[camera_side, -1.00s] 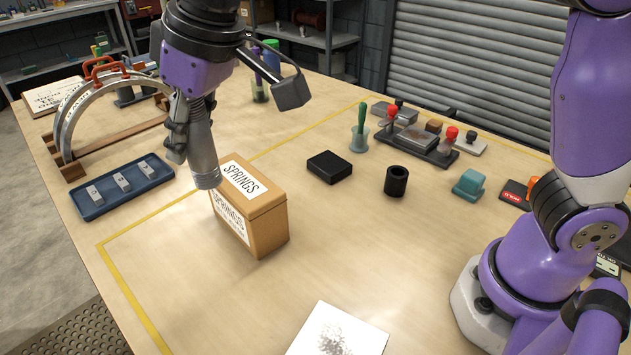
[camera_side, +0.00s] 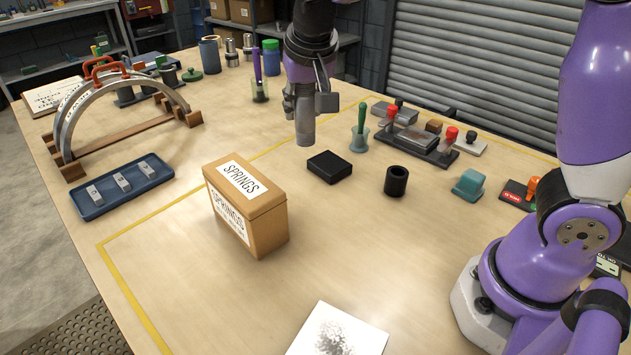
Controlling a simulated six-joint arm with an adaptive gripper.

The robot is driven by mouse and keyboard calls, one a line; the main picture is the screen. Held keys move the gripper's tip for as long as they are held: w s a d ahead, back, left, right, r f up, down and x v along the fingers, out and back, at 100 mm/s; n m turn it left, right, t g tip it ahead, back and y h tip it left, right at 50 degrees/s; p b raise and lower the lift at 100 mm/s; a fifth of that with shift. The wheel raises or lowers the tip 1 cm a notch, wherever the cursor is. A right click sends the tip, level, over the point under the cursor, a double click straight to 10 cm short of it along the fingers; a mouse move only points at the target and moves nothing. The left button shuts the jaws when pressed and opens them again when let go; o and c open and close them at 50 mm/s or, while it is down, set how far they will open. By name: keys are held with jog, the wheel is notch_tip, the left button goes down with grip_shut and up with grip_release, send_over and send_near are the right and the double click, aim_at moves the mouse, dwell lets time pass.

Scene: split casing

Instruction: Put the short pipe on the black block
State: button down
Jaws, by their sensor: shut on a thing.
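My gripper (camera_side: 303,100) is shut on a short grey pipe (camera_side: 305,130), which hangs upright below the fingers.
A black hollow cylinder (camera_side: 396,181) stands right of the block. A cardboard springs box (camera_side: 246,208) stands to the front left.

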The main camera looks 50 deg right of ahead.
jog(key=shift+w+d+f, duration=0.65)
jog(key=shift+d+f, duration=1.15)
jog(key=shift+f, duration=0.1)
jog(key=shift+w+d+f, duration=0.6)
jog(key=shift+d+f, duration=1.25)
jog(key=shift+w+d+f, duration=0.65)
jog(key=shift+d+f, duration=1.15)
jog(key=shift+f, duration=0.1)
jog(key=shift+f, duration=0.15)
jog(key=c, duration=0.5)
grip_release()
jog(key=shift+c, duration=0.2)
